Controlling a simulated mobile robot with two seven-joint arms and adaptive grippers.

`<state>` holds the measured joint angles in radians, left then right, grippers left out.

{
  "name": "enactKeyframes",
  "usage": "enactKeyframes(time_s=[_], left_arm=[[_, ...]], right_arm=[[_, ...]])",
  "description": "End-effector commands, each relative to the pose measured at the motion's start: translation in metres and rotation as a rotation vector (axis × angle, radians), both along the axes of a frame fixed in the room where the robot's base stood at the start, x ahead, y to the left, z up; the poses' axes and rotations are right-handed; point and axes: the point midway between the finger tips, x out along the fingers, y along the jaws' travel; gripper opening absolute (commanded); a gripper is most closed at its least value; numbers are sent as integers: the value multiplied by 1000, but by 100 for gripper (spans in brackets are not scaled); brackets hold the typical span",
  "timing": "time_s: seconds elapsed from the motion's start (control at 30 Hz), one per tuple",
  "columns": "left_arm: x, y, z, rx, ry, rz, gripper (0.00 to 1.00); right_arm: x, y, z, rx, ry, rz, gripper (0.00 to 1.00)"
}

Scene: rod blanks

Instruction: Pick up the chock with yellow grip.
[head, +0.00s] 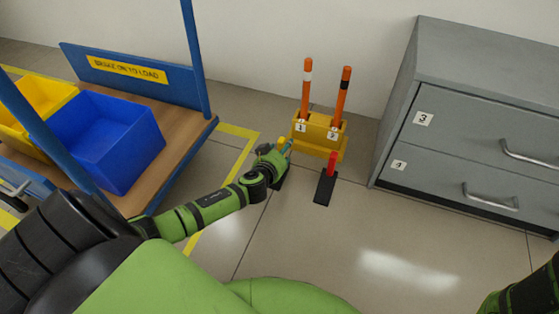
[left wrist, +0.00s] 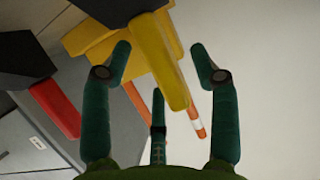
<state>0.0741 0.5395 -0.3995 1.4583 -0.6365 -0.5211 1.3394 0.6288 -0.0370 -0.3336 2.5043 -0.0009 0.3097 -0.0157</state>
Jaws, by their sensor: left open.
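The chock with yellow grip stands on the floor in front of the rod stand. In the head view its yellow grip (head: 281,142) and black base (head: 281,182) show only partly, behind my left gripper (head: 273,154). In the left wrist view the yellow grip (left wrist: 163,66) lies between the open green fingers of my left gripper (left wrist: 160,62), with no clear contact. Its black base (left wrist: 108,10) is at the top. A chock with red grip (head: 330,168) stands just to the right; its red grip (left wrist: 55,108) also shows at the left of the wrist view. My right gripper is out of view.
A yellow stand (head: 318,135) holds two orange rods, by labels 1 and 2, close behind the chocks. A grey drawer cabinet (head: 470,110) stands to the right. A blue-framed cart with a blue bin (head: 118,150) is to the left. The floor in front is clear.

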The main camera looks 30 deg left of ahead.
Motion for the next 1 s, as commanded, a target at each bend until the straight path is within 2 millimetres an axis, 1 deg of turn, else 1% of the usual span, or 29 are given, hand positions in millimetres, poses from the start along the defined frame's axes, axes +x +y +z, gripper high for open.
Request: enactKeyframes(time_s=[0.2, 0.27, 0.3, 0.33, 0.37, 0.77, 0.87, 1.0], left_arm=[[0, 0, 0, 0, 1, 0, 61], [0, 0, 0, 0, 1, 0, 37], [0, 0, 0, 0, 1, 0, 21], [0, 0, 0, 0, 1, 0, 9], [0, 0, 0, 0, 1, 0, 0], [1, 0, 1, -1, -1, -1, 0], [1, 0, 5, -1, -1, -1, 0], [1, 0, 16, -1, -2, -1, 0]], right_arm=[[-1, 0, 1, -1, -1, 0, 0], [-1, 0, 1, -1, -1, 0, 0], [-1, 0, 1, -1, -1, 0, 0], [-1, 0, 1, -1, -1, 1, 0], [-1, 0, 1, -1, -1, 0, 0], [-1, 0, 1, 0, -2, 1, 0], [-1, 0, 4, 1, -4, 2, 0], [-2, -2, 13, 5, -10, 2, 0]])
